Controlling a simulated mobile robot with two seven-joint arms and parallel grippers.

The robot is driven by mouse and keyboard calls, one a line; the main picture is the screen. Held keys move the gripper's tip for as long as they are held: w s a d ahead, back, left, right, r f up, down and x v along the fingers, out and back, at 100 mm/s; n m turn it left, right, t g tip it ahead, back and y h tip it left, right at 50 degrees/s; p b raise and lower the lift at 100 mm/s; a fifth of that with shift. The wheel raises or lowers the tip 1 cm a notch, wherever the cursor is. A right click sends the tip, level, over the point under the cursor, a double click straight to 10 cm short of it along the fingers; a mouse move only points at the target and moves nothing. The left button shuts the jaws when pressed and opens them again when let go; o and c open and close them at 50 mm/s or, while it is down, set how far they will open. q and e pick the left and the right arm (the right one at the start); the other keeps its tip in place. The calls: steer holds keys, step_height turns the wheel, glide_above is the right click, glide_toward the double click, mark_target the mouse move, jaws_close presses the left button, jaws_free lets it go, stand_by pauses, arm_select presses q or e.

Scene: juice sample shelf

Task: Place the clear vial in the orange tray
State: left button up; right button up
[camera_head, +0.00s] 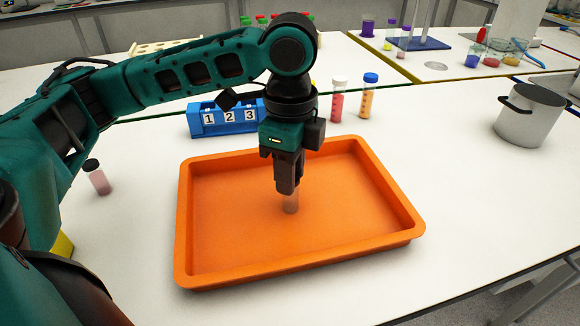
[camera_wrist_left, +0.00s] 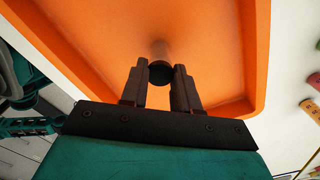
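The orange tray (camera_head: 205,235) lies on the white table in front of me and fills much of the left wrist view (camera_wrist_left: 225,55). My left gripper (camera_head: 289,188) points straight down over the middle of the tray. Its fingers (camera_wrist_left: 160,82) are on either side of the dark cap of the clear vial (camera_wrist_left: 160,54) and appear to touch it. The vial's see-through body (camera_head: 290,204) hangs upright below the fingertips, inside the tray's outline. I cannot tell whether its bottom touches the tray floor. My right gripper is out of view.
A blue rack (camera_head: 208,120) numbered 1, 2, 3 stands behind the tray. A red vial (camera_head: 338,99) and an orange vial with a blue cap (camera_head: 368,97) stand right of it. A pink vial (camera_head: 98,177) stands left, a metal pot (camera_head: 530,118) right.

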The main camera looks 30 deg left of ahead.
arm_select(q)
steer(key=o, duration=0.5)
steer(key=shift+c, duration=0.2)
steer(key=shift+r, duration=0.1)
step_height(320, 180, up, 12)
steer(key=p, duration=0.3)
stand_by(0.4)
